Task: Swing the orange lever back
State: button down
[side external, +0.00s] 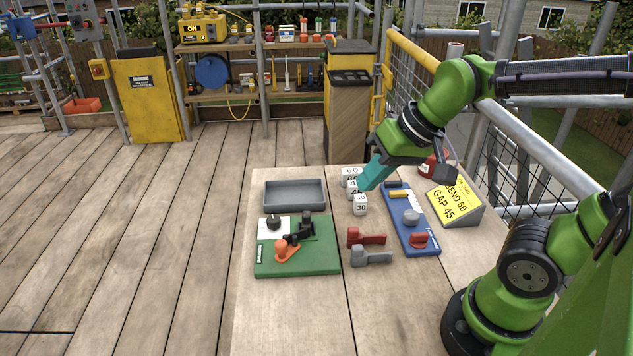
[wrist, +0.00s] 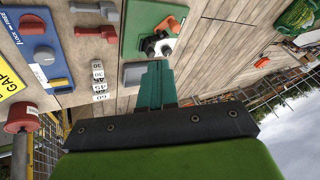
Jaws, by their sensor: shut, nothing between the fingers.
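The orange lever (side external: 287,251) sits on the green board (side external: 297,266) at the front left of the table, beside a black upright part and a black knob (side external: 274,222) on a white plate. In the wrist view the orange lever (wrist: 163,26) shows beyond the fingertips, on the green board (wrist: 143,18). My gripper (side external: 364,185) has teal fingers, shut and empty, above the white number blocks, well apart from the lever to its right and farther back. The shut fingers also show in the wrist view (wrist: 157,70).
A grey tray (side external: 295,194) lies behind the green board. White number blocks (side external: 360,204) stand in the middle. Red (side external: 366,238) and grey (side external: 370,256) handled pieces lie between the green board and a blue board (side external: 408,215). A yellow sign (side external: 457,200) stands at right.

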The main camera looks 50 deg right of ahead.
jog(key=w+d+f+m+g+h, duration=0.1)
jog(key=w+d+f+m+g, duration=0.1)
jog(key=w+m, duration=0.35)
jog(key=w+d+f+m+g, duration=0.1)
jog(key=w+m+g, duration=0.2)
jog(key=w, duration=0.6)
jog(key=w+d+f+m+g+h, duration=0.1)
jog(key=w+d+f+m+g, duration=0.1)
jog(key=w+m, duration=0.4)
jog(key=w+a+f+m+g+h, duration=0.1)
jog(key=w+a+f+m+g, duration=0.1)
jog(key=w+a+f+m, duration=0.5)
jog(key=s+a+r+m+y, duration=0.1)
jog(key=a+r+m, duration=0.4)
jog(key=m, duration=0.5)
jog(key=shift+s+m+g, duration=0.15)
jog(key=shift+m+g, duration=0.2)
jog(key=shift+g, duration=0.05)
jog(key=shift+s+f, duration=0.1)
jog(key=shift+f, duration=0.1)
